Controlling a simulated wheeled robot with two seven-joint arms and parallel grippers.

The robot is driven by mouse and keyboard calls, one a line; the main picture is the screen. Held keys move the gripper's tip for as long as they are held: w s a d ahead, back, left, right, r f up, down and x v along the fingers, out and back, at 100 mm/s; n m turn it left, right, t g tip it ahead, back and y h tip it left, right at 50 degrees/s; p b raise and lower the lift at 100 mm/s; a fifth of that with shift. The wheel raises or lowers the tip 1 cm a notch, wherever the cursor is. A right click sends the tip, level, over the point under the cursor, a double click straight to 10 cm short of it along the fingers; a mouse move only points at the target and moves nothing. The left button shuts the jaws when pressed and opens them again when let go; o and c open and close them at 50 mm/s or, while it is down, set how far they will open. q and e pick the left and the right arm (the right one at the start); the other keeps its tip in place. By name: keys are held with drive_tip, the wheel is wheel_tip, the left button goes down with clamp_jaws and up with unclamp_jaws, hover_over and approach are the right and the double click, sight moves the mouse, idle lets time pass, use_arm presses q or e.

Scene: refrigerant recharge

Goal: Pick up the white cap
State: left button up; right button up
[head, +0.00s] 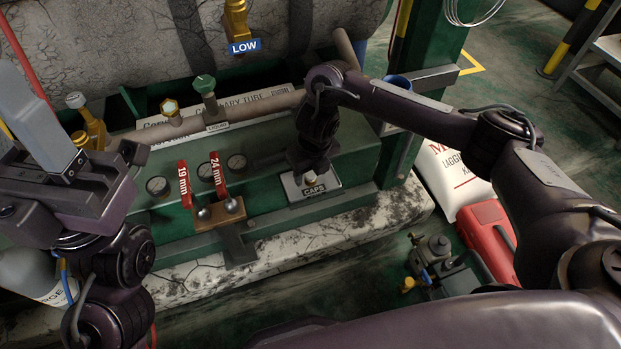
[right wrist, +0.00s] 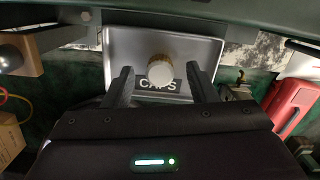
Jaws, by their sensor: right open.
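The white cap (right wrist: 160,72) shows in the right wrist view, with a pale round top and a brownish side. It is in a grey tray (right wrist: 190,44) labelled CAPS. In the head view the cap (head: 311,178) is a small pale shape under my right gripper, partly hidden. My right gripper (head: 312,168) is open above the tray. In the right wrist view its two fingers (right wrist: 159,78) are on either side of the cap, with gaps to both. My left gripper (head: 85,180) is at the left of the head view; its jaw opening cannot be made out.
The tray (head: 325,195) is on the green bench ledge. A wooden block (head: 220,212) with red 19 mm and 24 mm tags is to its left. Gauges and a pipe with valves (head: 205,84) are behind. A red case (head: 485,235) and a small pump (head: 437,262) are at right.

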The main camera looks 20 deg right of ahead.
drive_tip(key=c, duration=1)
drive_tip(key=shift+r, duration=0.15)
